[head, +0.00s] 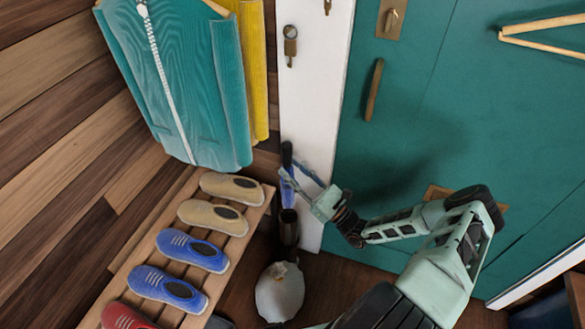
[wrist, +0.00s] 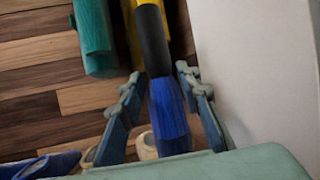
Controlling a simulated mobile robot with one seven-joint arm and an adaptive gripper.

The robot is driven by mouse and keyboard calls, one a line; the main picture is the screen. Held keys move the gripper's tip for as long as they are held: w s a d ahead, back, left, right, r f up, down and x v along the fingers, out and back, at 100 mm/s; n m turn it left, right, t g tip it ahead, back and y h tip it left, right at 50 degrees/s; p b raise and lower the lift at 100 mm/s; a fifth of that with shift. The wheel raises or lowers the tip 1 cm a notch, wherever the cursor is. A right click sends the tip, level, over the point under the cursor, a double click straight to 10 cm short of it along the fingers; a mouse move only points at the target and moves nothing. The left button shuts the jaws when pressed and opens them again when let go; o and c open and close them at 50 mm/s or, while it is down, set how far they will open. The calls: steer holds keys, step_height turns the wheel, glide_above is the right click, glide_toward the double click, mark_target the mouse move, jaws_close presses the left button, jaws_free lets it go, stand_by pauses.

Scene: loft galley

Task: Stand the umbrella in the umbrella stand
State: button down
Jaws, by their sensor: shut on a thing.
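The umbrella, with a black handle and blue folded canopy (head: 287,189), is upright in front of the white door frame. My gripper (head: 296,172) reaches in from the right and is shut on the umbrella. In the wrist view the blue canopy (wrist: 167,112) lies between the fingers of my gripper (wrist: 160,84), with the black handle beyond. The umbrella stand (head: 289,230), a dark narrow tube, is directly below the umbrella in the head view. The umbrella's lower end meets the stand's mouth in the picture; I cannot tell if the tip is inside.
A slatted shoe rack (head: 195,210) with several shoes stands left of the stand. A pale round sack-like object (head: 280,292) sits on the floor just in front of it. Teal (head: 180,85) and yellow (head: 254,65) coats hang above. A teal door (head: 440,120) is at right.

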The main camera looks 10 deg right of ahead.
steer(key=b, duration=1.7)
glide_above(295, 224)
steer(key=w, duration=0.1)
steer(key=shift+f, duration=10.25)
steer(key=shift+a+f, duration=0.15)
steer(key=shift+f, duration=1.85)
steer(key=shift+a+f, duration=0.15)
steer(key=shift+f, duration=1.85)
steer(key=c, duration=1.3)
jaws_free()
steer(key=shift+s+f, duration=0.1)
steer(key=shift+s+d+f, duration=0.15)
steer(key=shift+s+d, duration=0.15)
steer(key=shift+s, duration=0.05)
steer(key=shift+t+y, duration=0.3)
steer(key=shift+t, duration=0.1)
steer(key=shift+s+d+f, duration=0.3)
steer(key=shift+s+d, duration=0.85)
steer(key=shift+s+d+f, duration=0.25)
steer(key=shift+s+d, duration=0.85)
steer(key=shift+d, duration=0.1)
steer(key=shift+s+d+f, duration=0.3)
steer(key=shift+s+d, duration=0.85)
